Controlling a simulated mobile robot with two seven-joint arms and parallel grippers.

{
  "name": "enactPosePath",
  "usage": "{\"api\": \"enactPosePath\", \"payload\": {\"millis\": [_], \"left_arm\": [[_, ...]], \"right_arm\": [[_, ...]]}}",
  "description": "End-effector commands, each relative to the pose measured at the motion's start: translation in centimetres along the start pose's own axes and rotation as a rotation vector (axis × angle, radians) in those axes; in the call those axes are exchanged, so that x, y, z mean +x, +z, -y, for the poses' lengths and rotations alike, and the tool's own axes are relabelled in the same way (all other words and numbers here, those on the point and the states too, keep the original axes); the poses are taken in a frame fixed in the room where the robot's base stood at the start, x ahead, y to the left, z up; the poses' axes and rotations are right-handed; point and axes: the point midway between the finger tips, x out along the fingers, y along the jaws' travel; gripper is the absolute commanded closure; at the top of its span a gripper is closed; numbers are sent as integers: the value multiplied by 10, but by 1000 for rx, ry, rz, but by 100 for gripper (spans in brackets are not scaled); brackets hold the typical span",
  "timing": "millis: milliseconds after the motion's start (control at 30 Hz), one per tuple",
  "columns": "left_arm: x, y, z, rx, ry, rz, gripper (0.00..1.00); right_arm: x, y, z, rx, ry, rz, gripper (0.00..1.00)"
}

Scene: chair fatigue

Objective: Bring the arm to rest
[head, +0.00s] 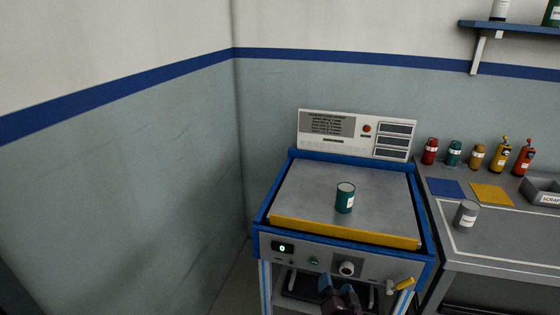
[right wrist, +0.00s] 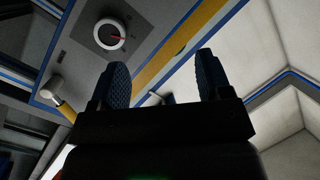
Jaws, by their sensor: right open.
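My right gripper (head: 340,296) shows at the bottom of the head view, in front of the machine's front panel and below its dial. In the right wrist view its two dark fingers (right wrist: 162,82) stand apart with nothing between them. Beyond them are the machine's yellow front strip and the dial (right wrist: 109,34). My left gripper is in neither view.
The right bench (head: 500,240) holds a grey can (head: 466,215), several coloured containers and a scrap bin (head: 543,191).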

Motion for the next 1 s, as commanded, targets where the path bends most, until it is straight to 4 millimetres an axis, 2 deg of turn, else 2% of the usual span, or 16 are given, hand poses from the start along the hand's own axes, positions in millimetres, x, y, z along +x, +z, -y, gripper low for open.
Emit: {"api": "enactPosePath", "payload": {"millis": [167,400,600,700,833,1000], "left_arm": [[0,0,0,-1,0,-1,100],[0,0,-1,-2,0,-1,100],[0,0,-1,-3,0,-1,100],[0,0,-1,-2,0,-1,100],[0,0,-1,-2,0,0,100],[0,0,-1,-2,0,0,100]], "right_arm": [[-43,-22,-20,-247,-5,116,29],[-139,-40,-62,-557,60,291,29],[-220,-48,-89,-692,107,389,29],[-253,-43,-101,-710,123,435,29],[-284,-32,-119,-716,150,496,29],[-298,-27,-126,-713,165,520,29]]}}
